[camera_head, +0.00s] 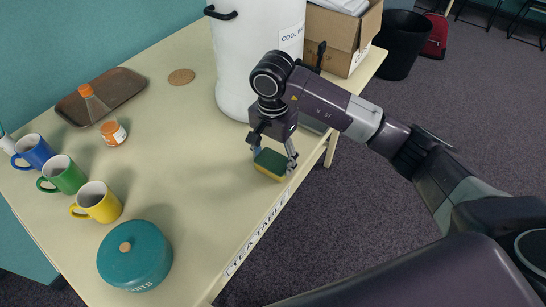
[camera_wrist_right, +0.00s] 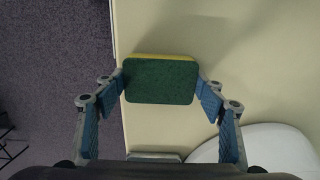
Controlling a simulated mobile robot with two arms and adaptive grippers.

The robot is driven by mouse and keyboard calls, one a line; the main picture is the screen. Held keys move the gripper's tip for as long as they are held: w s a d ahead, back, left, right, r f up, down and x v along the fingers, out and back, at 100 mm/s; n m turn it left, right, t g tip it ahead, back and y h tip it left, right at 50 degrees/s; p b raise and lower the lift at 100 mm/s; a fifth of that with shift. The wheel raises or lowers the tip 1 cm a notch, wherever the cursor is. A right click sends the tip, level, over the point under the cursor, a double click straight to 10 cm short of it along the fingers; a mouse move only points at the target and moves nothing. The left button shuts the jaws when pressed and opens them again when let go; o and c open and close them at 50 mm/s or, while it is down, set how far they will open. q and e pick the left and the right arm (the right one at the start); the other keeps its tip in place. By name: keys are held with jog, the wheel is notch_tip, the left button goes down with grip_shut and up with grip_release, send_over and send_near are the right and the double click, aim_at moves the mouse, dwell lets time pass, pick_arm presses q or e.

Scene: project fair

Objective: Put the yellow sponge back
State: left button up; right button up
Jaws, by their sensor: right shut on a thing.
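The yellow sponge (camera_head: 271,164), with a green scouring side on top, is between the fingers of my right gripper (camera_head: 272,160) in the head view. It is at the right front edge of the cream table (camera_head: 190,185). In the right wrist view the sponge (camera_wrist_right: 160,80) shows its green face, with a thin yellow strip along its far edge. The fingers of the right gripper (camera_wrist_right: 162,86) are shut on its two short sides. I cannot tell whether the sponge touches the tabletop or is just above it. My left gripper is not in view.
A white drinks container (camera_head: 240,60) and a cardboard box (camera_head: 345,35) stand at the back. Blue (camera_head: 35,150), green (camera_head: 64,175) and yellow (camera_head: 98,202) mugs, a bottle (camera_head: 103,117), a brown tray (camera_head: 120,88), a cork coaster (camera_head: 181,76) and a teal tin (camera_head: 135,260) stand left. The table's middle is clear.

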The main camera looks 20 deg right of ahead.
aim_at(273, 161)
jog(key=shift+f, duration=0.15)
jog(key=o, duration=1)
jog(key=shift+r, duration=0.3)
notch_tip(273, 161, up, 12)
jog(key=b, duration=0.2)
jog(key=shift+b, duration=0.4)
jog(key=shift+f, duration=0.15)
